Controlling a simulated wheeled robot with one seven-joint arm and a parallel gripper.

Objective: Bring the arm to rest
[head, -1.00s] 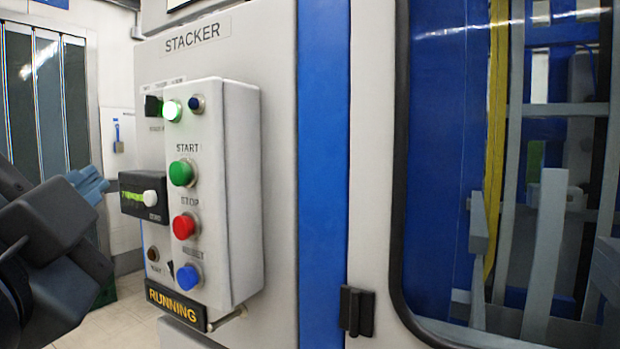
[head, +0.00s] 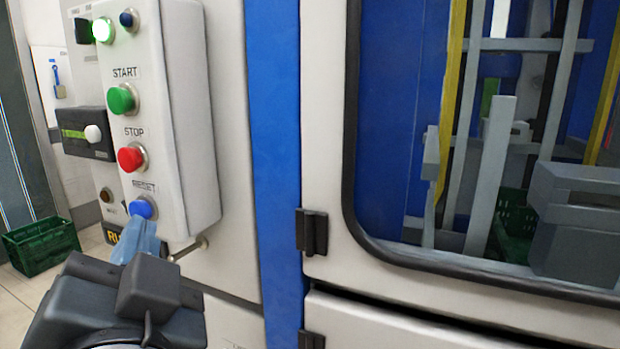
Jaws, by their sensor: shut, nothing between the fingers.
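My gripper (head: 142,243) shows at the lower left in the head view, its blue-grey fingers together and empty. It is in front of the lower part of the stacker's control box (head: 190,120), with its tips just below the blue reset button (head: 143,208) in the picture. I cannot tell whether the tips touch the box. The green start button (head: 121,99) and red stop button (head: 131,157) are in clear view above. The gripper hides most of the running sign (head: 113,236).
The stacker's window (head: 400,130) fills the right side, with grey bars and a green crate (head: 515,220) behind it. A black hinge (head: 312,232) stands out from the panel. Another green crate (head: 40,248) is on the floor at the left. A green lamp (head: 103,30) is lit.

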